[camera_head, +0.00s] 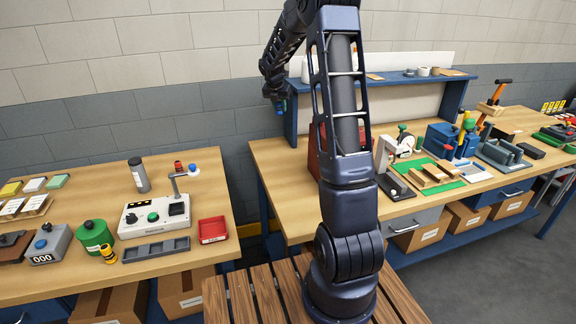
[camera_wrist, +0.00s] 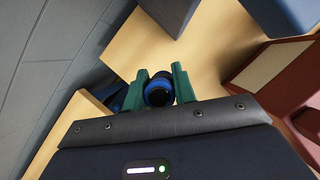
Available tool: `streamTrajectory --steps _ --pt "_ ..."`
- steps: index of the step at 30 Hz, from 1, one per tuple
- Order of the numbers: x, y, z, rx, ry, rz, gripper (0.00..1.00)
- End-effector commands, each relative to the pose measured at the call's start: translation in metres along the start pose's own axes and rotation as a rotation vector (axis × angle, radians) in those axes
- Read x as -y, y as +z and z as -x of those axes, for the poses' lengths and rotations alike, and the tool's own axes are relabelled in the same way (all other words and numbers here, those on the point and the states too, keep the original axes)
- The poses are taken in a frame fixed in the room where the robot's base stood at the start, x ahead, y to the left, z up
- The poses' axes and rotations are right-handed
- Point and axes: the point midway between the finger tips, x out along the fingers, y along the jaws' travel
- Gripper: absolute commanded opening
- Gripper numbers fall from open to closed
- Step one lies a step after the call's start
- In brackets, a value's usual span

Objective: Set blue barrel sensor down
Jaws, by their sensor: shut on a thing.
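The blue barrel sensor (camera_wrist: 156,70) shows in the wrist view as a blue ring with a dark round end, between the two green fingers. My gripper (camera_wrist: 159,78) is shut on it. In the head view, my gripper (camera_head: 281,104) is small and partly dark, in the air by the back left corner of the right workbench (camera_head: 272,153). It is left of the blue shelf upright. The wrist view shows a pale wood surface (camera_wrist: 140,48) beyond the fingers. The sensor's lower part is hidden, and no contact with a surface can be made out.
A dark red object (camera_head: 316,148) stands on the right workbench, partly behind my arm. The left workbench (camera_head: 110,178) holds a white control box (camera_head: 152,216), a red tray (camera_head: 213,230) and a grey cylinder (camera_head: 138,175). A gap separates the benches. The brick wall is close behind.

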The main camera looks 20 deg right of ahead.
Motion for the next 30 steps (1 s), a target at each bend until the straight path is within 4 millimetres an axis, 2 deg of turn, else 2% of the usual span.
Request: streamTrajectory --steps 3,9,17,22,30 --pt "0.022 -0.027 0.013 0.000 0.004 0.005 0.03" --pt "0.053 -0.067 0.026 -0.002 0.012 0.008 0.03" --pt "0.074 -0.094 0.032 -0.007 0.021 0.006 0.03" --pt "0.077 -0.104 0.015 -0.010 0.019 0.007 0.03" --pt "0.075 -0.127 -0.039 -0.011 0.019 0.009 0.03"
